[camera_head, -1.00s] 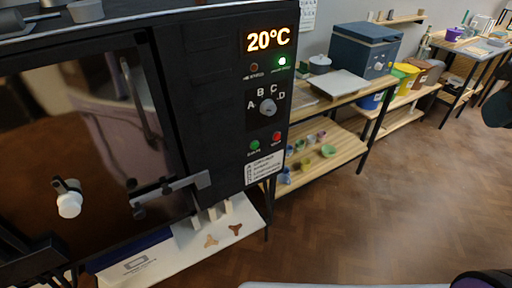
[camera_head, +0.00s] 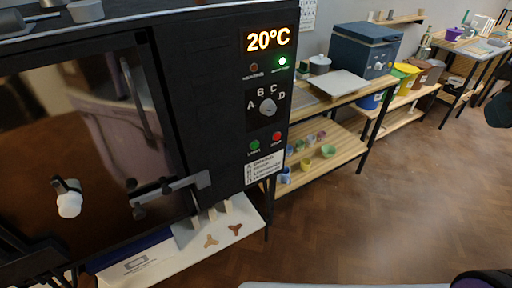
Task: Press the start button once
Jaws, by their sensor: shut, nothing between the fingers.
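The green start button (camera_head: 254,145) sits low on the black control panel of the kiln (camera_head: 215,100), with a small label under it. The red stop button (camera_head: 277,136) is just to its right. Above them is a dial (camera_head: 268,106) marked A, B, C and D. The display (camera_head: 267,39) reads 20°C, and a green lamp (camera_head: 282,61) under it is lit; the lamp to its left is dark. Nothing covers the start button.
The kiln's dark door (camera_head: 80,130) with its latch bar (camera_head: 172,187) fills the left. A wooden shelf unit (camera_head: 335,160) with small coloured pots stands right of the panel. A blue chest (camera_head: 364,50) stands behind. The wooden floor (camera_head: 400,210) at right is open.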

